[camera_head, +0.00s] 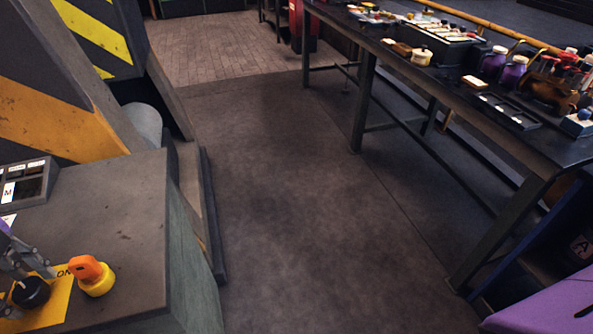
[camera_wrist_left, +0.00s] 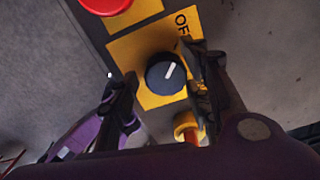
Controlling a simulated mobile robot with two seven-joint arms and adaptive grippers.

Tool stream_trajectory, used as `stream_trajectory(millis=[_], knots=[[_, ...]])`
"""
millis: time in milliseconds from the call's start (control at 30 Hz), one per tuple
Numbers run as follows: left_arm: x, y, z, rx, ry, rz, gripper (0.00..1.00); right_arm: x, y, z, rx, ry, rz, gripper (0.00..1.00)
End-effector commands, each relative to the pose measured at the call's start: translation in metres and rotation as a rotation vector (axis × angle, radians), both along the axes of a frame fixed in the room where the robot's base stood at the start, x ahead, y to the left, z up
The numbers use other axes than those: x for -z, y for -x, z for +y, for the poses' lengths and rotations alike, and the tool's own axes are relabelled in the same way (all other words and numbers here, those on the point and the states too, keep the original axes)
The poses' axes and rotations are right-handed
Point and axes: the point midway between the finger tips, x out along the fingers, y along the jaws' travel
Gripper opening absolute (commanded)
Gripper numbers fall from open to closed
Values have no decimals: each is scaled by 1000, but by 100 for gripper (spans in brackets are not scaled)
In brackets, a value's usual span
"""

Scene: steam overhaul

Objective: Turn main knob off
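A round black knob (camera_head: 31,292) with a white pointer mark sits on a yellow plate (camera_head: 50,308) on the grey console at the lower left. The knob also shows in the left wrist view (camera_wrist_left: 163,75). There its mark slants toward the upper right, the side where the partly hidden letters "OF" are printed. My left gripper (camera_head: 30,272) is at the knob. In the left wrist view, its two fingers (camera_wrist_left: 160,66) are spread, one on each side of the knob, with visible gaps. Whether a fingertip touches it I cannot tell. My right gripper is not in view.
An orange and yellow key switch (camera_head: 93,277) stands close right of the knob, near my left gripper's finger. A red button (camera_wrist_left: 105,4) is at the wrist view's top. A long workbench (camera_head: 400,60) with jars and tools stands right. The floor between is clear.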

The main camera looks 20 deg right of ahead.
Motion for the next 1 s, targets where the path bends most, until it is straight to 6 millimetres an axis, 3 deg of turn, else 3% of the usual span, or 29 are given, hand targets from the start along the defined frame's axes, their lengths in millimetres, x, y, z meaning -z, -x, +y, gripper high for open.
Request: stream_trajectory(millis=[200,300,433,800,1000], knots=[[0,0,-1,3,4,-1,49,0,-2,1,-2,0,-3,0],[-1,0,-2,4,6,-2,49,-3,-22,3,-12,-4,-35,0],[-11,-1,-2,4,6,-4,49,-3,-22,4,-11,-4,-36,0],[-87,-1,-1,2,6,-6,49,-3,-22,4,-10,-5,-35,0],[-113,0,-1,1,4,-2,49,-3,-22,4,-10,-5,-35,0]])
